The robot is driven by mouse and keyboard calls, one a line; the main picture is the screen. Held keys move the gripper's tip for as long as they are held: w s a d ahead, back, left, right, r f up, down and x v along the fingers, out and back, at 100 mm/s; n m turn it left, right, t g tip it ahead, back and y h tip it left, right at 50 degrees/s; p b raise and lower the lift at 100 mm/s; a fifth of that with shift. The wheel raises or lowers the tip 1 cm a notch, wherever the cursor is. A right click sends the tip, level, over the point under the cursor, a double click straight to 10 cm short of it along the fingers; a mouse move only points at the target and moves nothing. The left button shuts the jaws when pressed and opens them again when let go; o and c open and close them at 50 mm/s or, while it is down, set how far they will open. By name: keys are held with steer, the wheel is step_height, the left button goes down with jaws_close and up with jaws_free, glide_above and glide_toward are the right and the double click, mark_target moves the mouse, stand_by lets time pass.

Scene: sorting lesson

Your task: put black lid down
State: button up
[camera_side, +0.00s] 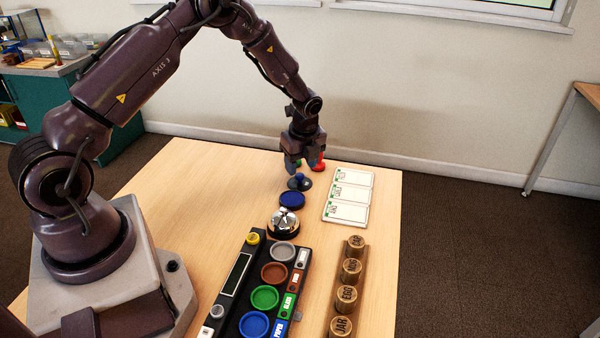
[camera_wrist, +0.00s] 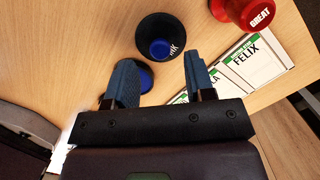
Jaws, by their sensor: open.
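The black lid (camera_side: 306,185), a dark round piece with a blue knob on top, sits on the wooden table below my gripper (camera_side: 304,166) in the side view. In the wrist view the black lid (camera_wrist: 176,25) lies just beyond my fingertips, with its blue knob facing me. My gripper (camera_wrist: 161,76) is open, its two blue-grey fingers apart with nothing gripped between them. In the wrist view a blue piece (camera_wrist: 147,79) is partly hidden by the left finger.
A red stamp (camera_wrist: 243,12) marked GREAT stands close to the lid. White cards (camera_side: 348,195) lie to the right. A silver bell-like piece (camera_side: 283,222), a black tray with coloured round wells (camera_side: 240,318) and a rack of wooden pegs (camera_side: 346,296) are nearer.

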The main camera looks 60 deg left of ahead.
step_height(320, 180, up, 8)
steer(key=d+f, duration=0.1)
step_height(320, 180, up, 10)
steer(key=n+t, duration=0.1)
steer(key=n, duration=0.2)
glide_above(303, 186)
steer(key=s+d, duration=0.2)
steer(key=d, duration=0.1)
steer(key=s+d+r+n+t, duration=0.2)
steer(key=s+d+r+n, duration=0.4)
steer(key=r, duration=0.3)
steer(key=s+d+r+n+t+h, duration=0.1)
steer(key=s+n, duration=0.3)
steer(key=s, duration=0.4)
steer(key=s+d+r+n+t, duration=0.1)
steer(key=s+d+r+n, duration=0.2)
steer(key=s, duration=0.5)
steer(key=shift+s+d+r+n+t+h, duration=0.2)
steer(key=shift+s+d+n+t+h, duration=0.15)
steer(key=shift+d+n, duration=0.5)
